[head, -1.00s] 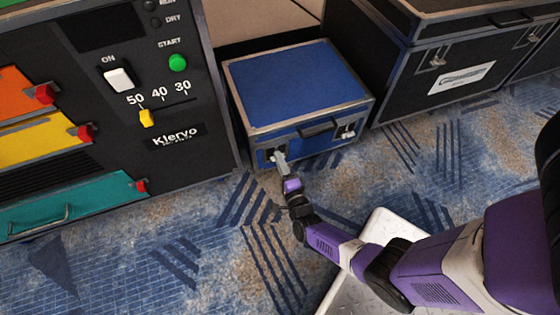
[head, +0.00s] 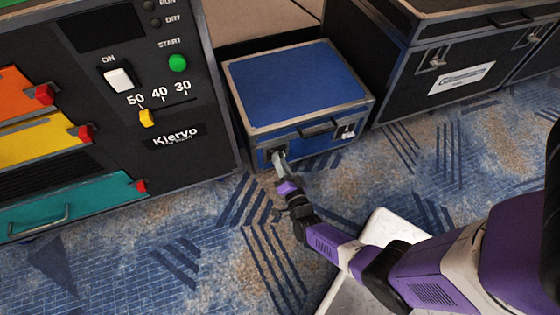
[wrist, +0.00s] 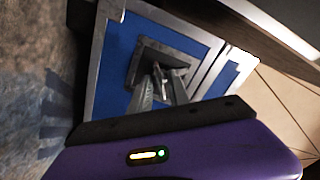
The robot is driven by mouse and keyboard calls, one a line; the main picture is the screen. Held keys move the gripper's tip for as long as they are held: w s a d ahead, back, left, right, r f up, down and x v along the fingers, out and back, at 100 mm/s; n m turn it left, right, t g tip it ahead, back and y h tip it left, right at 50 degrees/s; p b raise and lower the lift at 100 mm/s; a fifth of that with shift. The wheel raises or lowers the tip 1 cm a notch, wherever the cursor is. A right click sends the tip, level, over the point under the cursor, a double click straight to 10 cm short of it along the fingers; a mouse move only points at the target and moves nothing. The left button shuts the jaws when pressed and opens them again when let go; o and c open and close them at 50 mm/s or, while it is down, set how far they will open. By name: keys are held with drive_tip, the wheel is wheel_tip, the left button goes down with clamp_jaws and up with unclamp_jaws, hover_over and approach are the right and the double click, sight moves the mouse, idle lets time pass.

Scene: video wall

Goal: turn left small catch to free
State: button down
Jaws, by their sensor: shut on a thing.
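The blue case (head: 300,82) with grey metal edges stands on the carpet, lid down. Its left small catch (wrist: 160,62) sits in a dark recessed plate on the blue front, seen close in the wrist view. My gripper (head: 279,158) reaches this catch from the front in the head view. In the wrist view my gripper (wrist: 165,78) has its fingers shut on the small catch piece. The fingers hide part of the catch, and its exact angle is hard to tell. The right catch (head: 346,131) on the same front is untouched.
A black handle (head: 318,129) is between the catches. A dark machine (head: 150,60) with buttons and coloured drawers stands close on the left. A large black case (head: 460,65) stands on the right. Patterned carpet (head: 210,250) in front is open.

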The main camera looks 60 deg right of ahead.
drive_tip(key=n, duration=1)
drive_tip(key=shift+n, duration=0.4)
idle(0.4)
drive_tip(key=c, duration=1.6)
unclamp_jaws()
drive_tip(key=shift+s, duration=0.1)
